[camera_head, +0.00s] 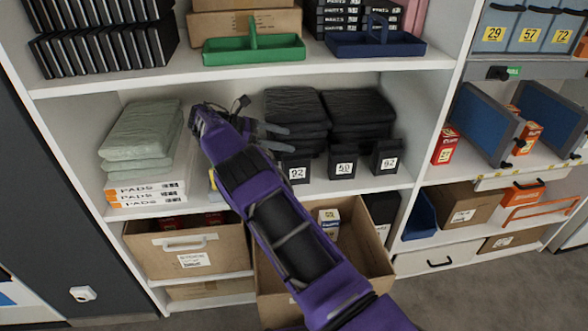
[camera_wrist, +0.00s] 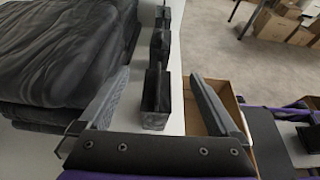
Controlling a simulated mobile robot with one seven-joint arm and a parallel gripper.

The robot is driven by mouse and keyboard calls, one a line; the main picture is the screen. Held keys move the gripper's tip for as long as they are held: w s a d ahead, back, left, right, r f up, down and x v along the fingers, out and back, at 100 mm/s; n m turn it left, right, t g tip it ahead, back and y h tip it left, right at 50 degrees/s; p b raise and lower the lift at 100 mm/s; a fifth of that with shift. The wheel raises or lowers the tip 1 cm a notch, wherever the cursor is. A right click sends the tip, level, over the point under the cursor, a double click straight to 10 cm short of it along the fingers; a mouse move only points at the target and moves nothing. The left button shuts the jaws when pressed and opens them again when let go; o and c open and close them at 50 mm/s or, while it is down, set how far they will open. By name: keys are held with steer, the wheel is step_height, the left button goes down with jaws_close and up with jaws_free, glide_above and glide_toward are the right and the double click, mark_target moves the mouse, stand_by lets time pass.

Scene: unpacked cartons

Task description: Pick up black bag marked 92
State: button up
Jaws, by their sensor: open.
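A black bag marked 92 (camera_head: 297,172) stands upright on the middle shelf, partly covered by my gripper. A second black bag marked 92 (camera_head: 387,159) stands at the right end of the row, with a black bag marked 50 (camera_head: 342,164) between them. My gripper (camera_head: 288,139) is open and empty at the left bag's upper part. In the wrist view, my gripper (camera_wrist: 157,76) has one finger on each side of the nearest black bag (camera_wrist: 155,98), with gaps on both sides. I cannot tell how deep the fingers reach. The other two bags stand behind it in line.
Black folded stacks (camera_head: 360,112) lie just behind the bags; a stack (camera_wrist: 65,55) fills the left of the wrist view. An open carton (camera_head: 375,262) sits below the shelf front. Green folded packs (camera_head: 140,135) lie left. A green caddy (camera_head: 254,48) stands on the shelf above.

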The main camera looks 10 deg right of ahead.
mark_target(307, 153)
steer(key=f, duration=0.2)
steer(key=d+f, duration=0.1)
steer(key=shift+d+f, duration=0.2)
steer(key=shift+f, duration=0.2)
steer(key=shift+x, duration=3.05)
steer(key=shift+a, duration=0.1)
jaws_close()
